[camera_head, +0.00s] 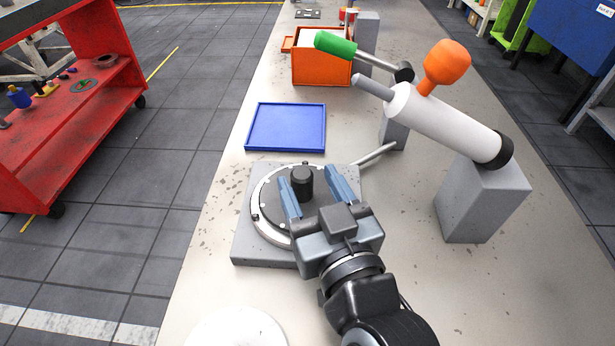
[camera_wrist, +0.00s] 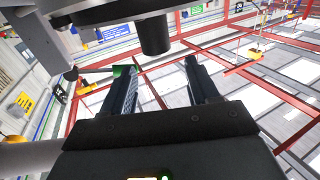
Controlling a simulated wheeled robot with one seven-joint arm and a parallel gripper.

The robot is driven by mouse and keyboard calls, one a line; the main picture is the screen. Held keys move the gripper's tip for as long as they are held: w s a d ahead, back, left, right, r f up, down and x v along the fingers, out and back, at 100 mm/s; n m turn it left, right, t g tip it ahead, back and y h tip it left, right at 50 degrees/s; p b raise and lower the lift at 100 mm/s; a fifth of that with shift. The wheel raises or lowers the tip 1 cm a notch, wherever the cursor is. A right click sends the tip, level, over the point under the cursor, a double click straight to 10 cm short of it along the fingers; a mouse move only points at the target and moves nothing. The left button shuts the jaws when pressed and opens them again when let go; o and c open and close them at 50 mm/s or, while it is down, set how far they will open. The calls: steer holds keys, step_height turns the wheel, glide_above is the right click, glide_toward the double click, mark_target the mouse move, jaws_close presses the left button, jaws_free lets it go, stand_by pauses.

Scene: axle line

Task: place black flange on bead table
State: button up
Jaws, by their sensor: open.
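The bead table (camera_head: 245,245) is a grey square block with a pale ring on top, left of the middle in the head view. The black flange (camera_head: 302,181) shows as a dark round piece with an upright cylindrical hub, inside the pale ring. Its hub also shows in the wrist view (camera_wrist: 154,33), beyond the fingers. My gripper (camera_head: 307,174) is open over the table, its two blue fingers on either side of the hub. I see gaps between the hub and the fingers. The gripper body hides the right front part of the ring.
An empty blue tray (camera_head: 286,128) lies behind the table. An orange box (camera_head: 321,69) stands farther back. A white cylinder with an orange knob (camera_head: 445,122) rests tilted on grey blocks at the right. A white round object (camera_head: 237,328) lies at the front edge.

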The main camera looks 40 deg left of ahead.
steer(key=b+v, duration=0.1)
steer(key=v, duration=0.9)
steer(key=shift+b, duration=0.4)
steer(key=shift+d, duration=0.1)
steer(key=shift+c, duration=0.2)
stand_by(0.4)
